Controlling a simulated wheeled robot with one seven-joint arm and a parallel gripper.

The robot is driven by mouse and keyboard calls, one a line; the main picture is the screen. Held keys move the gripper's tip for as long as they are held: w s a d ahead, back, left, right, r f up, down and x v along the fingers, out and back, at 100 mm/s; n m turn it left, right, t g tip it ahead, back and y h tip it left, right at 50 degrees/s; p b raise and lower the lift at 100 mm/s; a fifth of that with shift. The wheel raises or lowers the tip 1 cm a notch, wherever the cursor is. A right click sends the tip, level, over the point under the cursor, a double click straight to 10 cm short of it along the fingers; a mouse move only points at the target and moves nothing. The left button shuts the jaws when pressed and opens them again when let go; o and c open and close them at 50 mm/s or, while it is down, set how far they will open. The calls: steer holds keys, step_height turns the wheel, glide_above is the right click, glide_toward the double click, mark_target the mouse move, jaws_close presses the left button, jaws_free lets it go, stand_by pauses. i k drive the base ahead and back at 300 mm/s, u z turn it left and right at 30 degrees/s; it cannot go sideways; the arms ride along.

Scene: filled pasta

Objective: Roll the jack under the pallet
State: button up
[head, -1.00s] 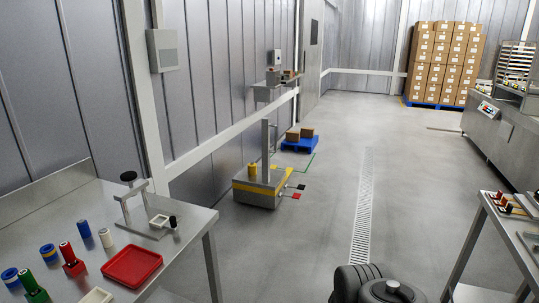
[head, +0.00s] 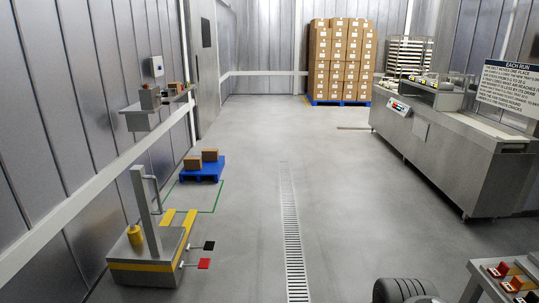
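The jack (head: 147,259) stands on the floor at lower left, a grey body with a yellow band, an upright grey mast and a yellow cylinder on top. Its yellow forks (head: 169,218) point away from me toward the small blue pallet (head: 203,174). The pallet lies flat beyond the fork tips, with a floor gap between them, and carries two brown cartons (head: 210,155). A black pedal (head: 209,245) and a red pedal (head: 204,264) stick out from the jack's right side.
A wall shelf (head: 158,105) juts out above left. A floor drain (head: 291,240) runs down the middle. A steel machine (head: 455,150) stands at right, a table corner at lower right. The central floor is clear.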

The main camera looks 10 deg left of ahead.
mark_target(149, 254)
steer(key=u, duration=0.05)
steer(key=i, duration=1.9)
steer(key=u, duration=0.65)
steer(key=i, duration=0.9)
steer(key=u, duration=1.75)
steer(key=i, duration=0.9)
steer(key=u, duration=0.7)
